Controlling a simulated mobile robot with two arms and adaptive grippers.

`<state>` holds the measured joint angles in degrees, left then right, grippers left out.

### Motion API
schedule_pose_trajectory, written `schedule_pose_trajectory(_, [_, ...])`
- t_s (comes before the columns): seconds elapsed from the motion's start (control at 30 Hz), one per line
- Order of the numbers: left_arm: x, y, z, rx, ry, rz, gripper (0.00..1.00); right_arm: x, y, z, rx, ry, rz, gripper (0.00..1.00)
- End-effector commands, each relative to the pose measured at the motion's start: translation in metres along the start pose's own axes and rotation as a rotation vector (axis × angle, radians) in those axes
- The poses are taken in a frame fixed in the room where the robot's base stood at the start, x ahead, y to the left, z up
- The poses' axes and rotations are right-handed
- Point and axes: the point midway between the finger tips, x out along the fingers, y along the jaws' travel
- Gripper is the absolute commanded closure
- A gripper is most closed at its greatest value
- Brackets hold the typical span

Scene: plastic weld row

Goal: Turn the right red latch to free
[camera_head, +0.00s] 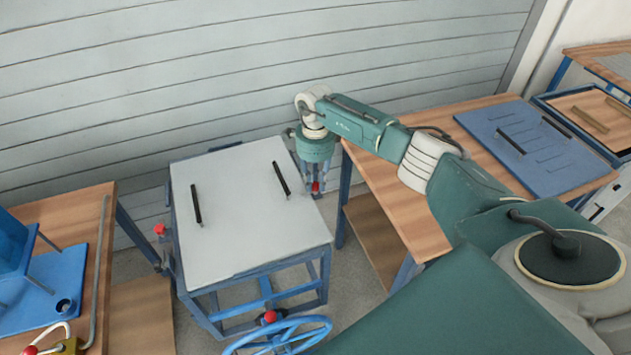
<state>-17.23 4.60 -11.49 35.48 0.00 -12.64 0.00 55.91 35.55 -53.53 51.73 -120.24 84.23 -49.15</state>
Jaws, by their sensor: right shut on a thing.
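My right gripper (316,182) reaches down at the far right corner of a grey-topped blue machine frame. Its fingers are shut on the right red latch (315,188), which shows as a small red spot between the fingertips. The rest of this latch is mostly hidden by the fingers. The left red latch (160,230) sits on the left side of the frame, apart from my gripper. The frame's pale grey top plate (240,235) lies flat and carries two black bar handles (282,180). My left gripper is not in view.
A blue handwheel (300,338) with a red knob (270,317) is at the frame's front. A wooden bench (395,215) with a blue slotted board (555,165) stands close on the right. Another wooden bench (92,215) stands on the left. A grey slatted wall (200,70) is behind.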

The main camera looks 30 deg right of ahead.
Motion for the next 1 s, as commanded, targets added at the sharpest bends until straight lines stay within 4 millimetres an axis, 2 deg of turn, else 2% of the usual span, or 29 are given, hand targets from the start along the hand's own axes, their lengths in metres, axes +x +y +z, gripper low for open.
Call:
schedule_pose_trajectory(0.5, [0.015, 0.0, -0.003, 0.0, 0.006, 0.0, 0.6, -0.001, -0.002, 0.001, 0.418, -0.004, -0.003, 1.0])
schedule_pose_trajectory(1.0, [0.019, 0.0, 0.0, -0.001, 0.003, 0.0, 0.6, -0.002, -0.002, 0.001, 0.894, -0.004, -0.003, 1.0])
